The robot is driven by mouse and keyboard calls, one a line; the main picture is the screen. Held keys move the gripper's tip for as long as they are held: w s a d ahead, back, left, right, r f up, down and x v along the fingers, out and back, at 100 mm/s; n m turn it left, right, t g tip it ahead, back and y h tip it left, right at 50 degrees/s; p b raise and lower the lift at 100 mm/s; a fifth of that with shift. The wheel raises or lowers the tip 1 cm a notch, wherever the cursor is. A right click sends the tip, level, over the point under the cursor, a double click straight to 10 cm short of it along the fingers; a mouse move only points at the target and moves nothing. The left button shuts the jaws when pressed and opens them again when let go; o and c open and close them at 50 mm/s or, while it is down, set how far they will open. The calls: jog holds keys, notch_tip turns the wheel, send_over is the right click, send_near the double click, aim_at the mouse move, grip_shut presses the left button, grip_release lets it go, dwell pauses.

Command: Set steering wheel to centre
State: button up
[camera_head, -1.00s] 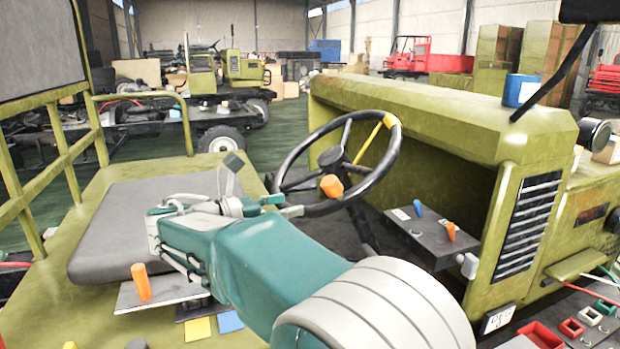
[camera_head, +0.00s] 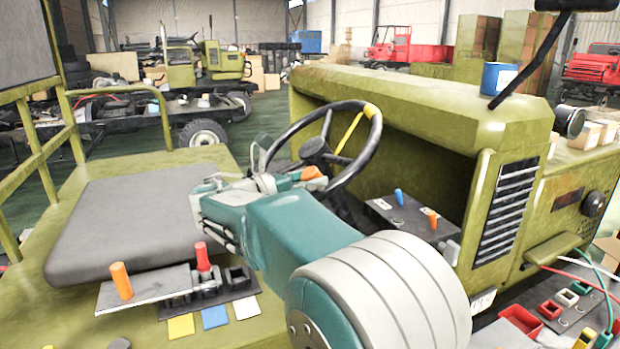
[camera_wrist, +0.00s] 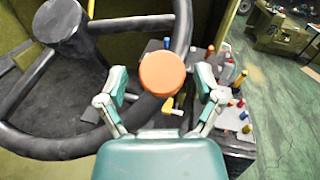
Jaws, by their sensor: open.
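The steering wheel (camera_head: 365,158) has a black rim and dark spokes. One spoke (camera_head: 348,133) is yellow and meets a yellow rim mark (camera_head: 372,111) at the wheel's upper right. An orange knob (camera_head: 313,173) sits on the near, lower-left rim. My gripper (camera_head: 290,183) is at this knob and partly covers the near rim. In the wrist view, my gripper (camera_wrist: 160,77) is open, with one finger on each side of the round orange knob (camera_wrist: 162,74). The hub (camera_wrist: 57,18) is at upper left. I cannot tell whether the fingers touch the knob.
A grey seat (camera_head: 125,220) lies left of my arm, with an orange lever (camera_head: 121,281) and a red lever (camera_head: 203,257) in front. A control box (camera_head: 410,220) with small levers stands right of the wheel. The green hood (camera_head: 430,105) is behind it.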

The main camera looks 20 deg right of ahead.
jog(key=shift+d, duration=0.1)
grip_shut()
jog(key=shift+s+d+r+n+t+y, duration=0.25)
jog(key=shift+d+r+n+t, duration=0.2)
jog(key=shift+d+n+t, duration=0.15)
jog(key=shift+s+d+r+n+t+y, duration=0.2)
jog(key=shift+d+r+n+t, duration=0.2)
jog(key=shift+d+n+t, duration=0.2)
jog(key=shift+s+d+r+n+t+y, duration=0.25)
jog(key=shift+d+r+n+t, duration=0.25)
jog(key=shift+n, duration=0.2)
jog(key=shift+w+d+r+n+t+y, duration=0.1)
jog(key=shift+d+r+n+t+y, duration=0.15)
jog(key=shift+d+n, duration=0.15)
jog(key=shift+d+r+n+t+y, duration=0.15)
jog(key=shift+d+n+t, duration=0.1)
jog(key=shift+n, duration=0.15)
grip_release()
jog(key=shift+f, duration=0.1)
jog(key=shift+a, duration=0.1)
